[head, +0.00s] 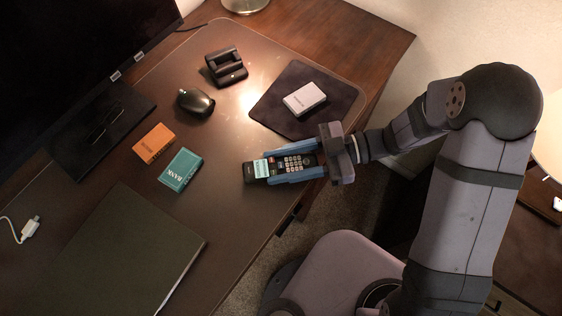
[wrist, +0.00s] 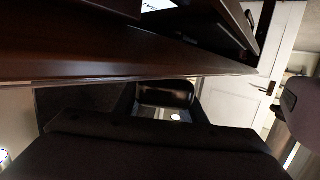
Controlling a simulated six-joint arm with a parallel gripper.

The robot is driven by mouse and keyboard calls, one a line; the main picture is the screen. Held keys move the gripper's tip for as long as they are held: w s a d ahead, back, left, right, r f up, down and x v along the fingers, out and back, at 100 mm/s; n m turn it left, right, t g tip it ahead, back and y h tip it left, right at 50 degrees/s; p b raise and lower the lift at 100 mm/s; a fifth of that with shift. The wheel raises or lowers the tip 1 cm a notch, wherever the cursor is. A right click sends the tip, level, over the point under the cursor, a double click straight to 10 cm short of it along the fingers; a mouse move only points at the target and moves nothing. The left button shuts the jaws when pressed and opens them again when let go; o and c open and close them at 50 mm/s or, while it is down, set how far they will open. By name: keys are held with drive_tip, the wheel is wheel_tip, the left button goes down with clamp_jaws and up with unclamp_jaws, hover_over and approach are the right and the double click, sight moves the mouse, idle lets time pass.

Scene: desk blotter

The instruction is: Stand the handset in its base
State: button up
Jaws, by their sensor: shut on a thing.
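The handset (head: 281,166), dark with a lit screen and pale keys, is held between the blue fingers of my gripper (head: 290,168) near the desk's front edge. My gripper is shut on it. Its screen end points left, and its keypad faces up toward the head camera. The base (head: 226,66), a black cradle with a slot, stands at the back of the blotter, up and left of the handset and apart from it.
A black mouse (head: 195,102) lies between the base and two small boxes, orange (head: 154,143) and teal (head: 180,170). A white box (head: 304,99) sits on the dark mouse pad (head: 271,112). A dark green folder (head: 120,255) lies front left. A monitor (head: 70,60) stands at the upper left.

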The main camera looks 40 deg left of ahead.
drive_tip(key=o, duration=1.2)
drive_tip(key=shift+f, duration=0.1)
drive_tip(key=shift+o, duration=0.2)
drive_tip(key=v, duration=1.2)
drive_tip(key=shift+r+b, duration=0.25)
drive_tip(key=shift+b, duration=0.05)
